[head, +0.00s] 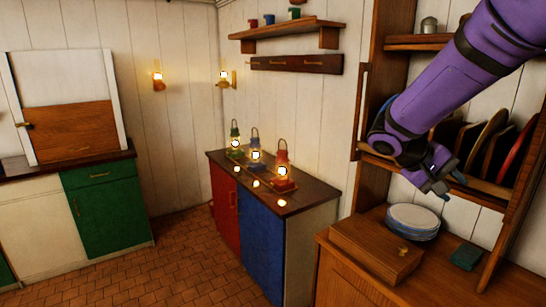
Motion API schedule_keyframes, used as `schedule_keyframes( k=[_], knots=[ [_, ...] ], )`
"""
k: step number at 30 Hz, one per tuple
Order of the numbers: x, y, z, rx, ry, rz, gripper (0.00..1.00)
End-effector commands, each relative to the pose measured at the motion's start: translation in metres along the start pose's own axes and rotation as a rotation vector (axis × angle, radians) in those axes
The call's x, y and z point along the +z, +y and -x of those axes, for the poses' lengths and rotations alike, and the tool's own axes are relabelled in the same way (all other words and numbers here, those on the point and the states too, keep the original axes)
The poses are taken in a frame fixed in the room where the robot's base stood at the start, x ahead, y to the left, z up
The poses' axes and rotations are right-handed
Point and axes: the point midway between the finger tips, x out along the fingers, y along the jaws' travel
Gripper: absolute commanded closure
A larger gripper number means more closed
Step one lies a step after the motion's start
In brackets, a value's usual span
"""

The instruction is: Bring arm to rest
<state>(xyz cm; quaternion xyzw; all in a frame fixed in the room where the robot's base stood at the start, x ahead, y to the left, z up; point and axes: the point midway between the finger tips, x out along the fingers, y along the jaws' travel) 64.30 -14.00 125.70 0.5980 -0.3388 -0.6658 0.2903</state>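My purple arm reaches in from the upper right of the head view. My gripper (440,184) points downward in front of the wooden plate rack, above the right counter. It is small and dark here, and I cannot tell whether its fingers are open or shut. I see nothing clearly held in it. Below it, a stack of pale plates with blue rims (413,220) sits on the wooden counter, apart from the gripper.
A wooden box (375,250) and a dark green block (466,256) flank the plates. The rack (363,110) holds upright plates close behind my arm. Three lit lanterns (255,157) stand on the middle cabinet (318,190). The tiled floor (170,262) on the left is clear.

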Motion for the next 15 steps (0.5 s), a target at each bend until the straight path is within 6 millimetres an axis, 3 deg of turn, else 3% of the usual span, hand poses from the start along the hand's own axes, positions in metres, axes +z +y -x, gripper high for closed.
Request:
schedule_keyframes(
  k=[6, 15],
  knots=[
    [0.054, 0.015, 0.005, -0.259, 0.022, -0.010, 0.61],
    [0.123, 0.020, 0.022, -0.567, 0.137, -0.035, 0.61]
  ],
)
